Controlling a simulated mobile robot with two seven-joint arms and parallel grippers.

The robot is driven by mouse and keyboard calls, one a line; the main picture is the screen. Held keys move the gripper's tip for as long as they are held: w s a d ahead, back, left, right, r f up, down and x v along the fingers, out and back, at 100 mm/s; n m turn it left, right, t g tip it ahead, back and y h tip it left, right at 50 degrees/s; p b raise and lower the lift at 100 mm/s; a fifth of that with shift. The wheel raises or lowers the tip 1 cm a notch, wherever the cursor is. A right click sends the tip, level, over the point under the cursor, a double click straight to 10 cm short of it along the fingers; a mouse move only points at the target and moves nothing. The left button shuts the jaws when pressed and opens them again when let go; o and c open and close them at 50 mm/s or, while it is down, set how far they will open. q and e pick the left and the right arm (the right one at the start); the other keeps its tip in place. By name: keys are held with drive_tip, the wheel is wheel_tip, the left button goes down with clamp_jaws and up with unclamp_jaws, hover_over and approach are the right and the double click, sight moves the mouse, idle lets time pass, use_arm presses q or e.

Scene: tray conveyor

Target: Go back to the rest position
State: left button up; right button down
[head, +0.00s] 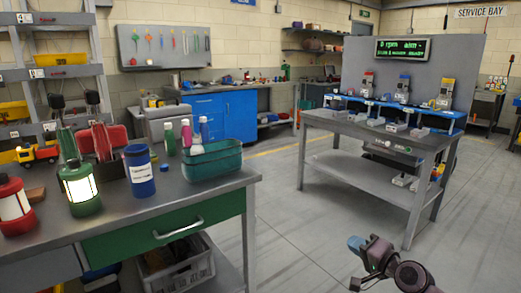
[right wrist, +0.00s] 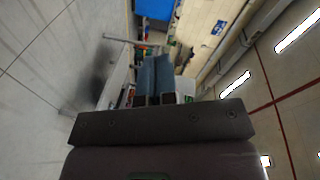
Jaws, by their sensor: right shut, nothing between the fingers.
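My right gripper (head: 356,244) shows at the lower middle right of the head view, with blue-grey fingertips, above the bare floor. In the right wrist view its two fingers (right wrist: 154,80) lie side by side, shut and empty. It touches nothing and is apart from both the near workbench (head: 215,190) and the conveyor table (head: 345,120). My left gripper is not in view.
The conveyor table holds several small trays and devices. Grey floor (head: 290,225) lies open between them.

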drive_tip(key=s+d+f+n+g+h, duration=0.1)
drive_tip(key=s+d+f+n, duration=0.15)
drive_tip(key=s+f, duration=0.4)
drive_tip(key=s+d+f+n+g+h, duration=0.1)
drive_tip(key=s+f+n, duration=0.25)
drive_tip(key=s, duration=0.65)
drive_tip(key=s+d+f+n+g+h, duration=0.1)
drive_tip(key=s+d+f+n+h, duration=0.1)
drive_tip(key=s+f, duration=0.5)
drive_tip(key=s+d+n+g, duration=0.15)
drive_tip(key=s+n, duration=0.25)
drive_tip(key=s, duration=1.1)
drive_tip(key=s+r+n+g+h, duration=0.1)
drive_tip(key=s+r+n+h, duration=0.2)
drive_tip(key=s, duration=1)
drive_tip(key=shift+a+m, duration=2.2)
drive_tip(key=shift+a, duration=0.8)
use_arm(q)
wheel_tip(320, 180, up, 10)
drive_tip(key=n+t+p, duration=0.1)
drive_tip(key=p, duration=1.2)
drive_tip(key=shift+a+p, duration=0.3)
use_arm(e)
wheel_tip(320, 180, up, 9)
drive_tip(key=m+t+h, duration=0.1)
drive_tip(key=t, duration=0.1)
drive_tip(key=shift+w+d+r, duration=0.15)
drive_tip(key=shift+w+d, duration=0.25)
drive_tip(key=shift+w, duration=0.05)
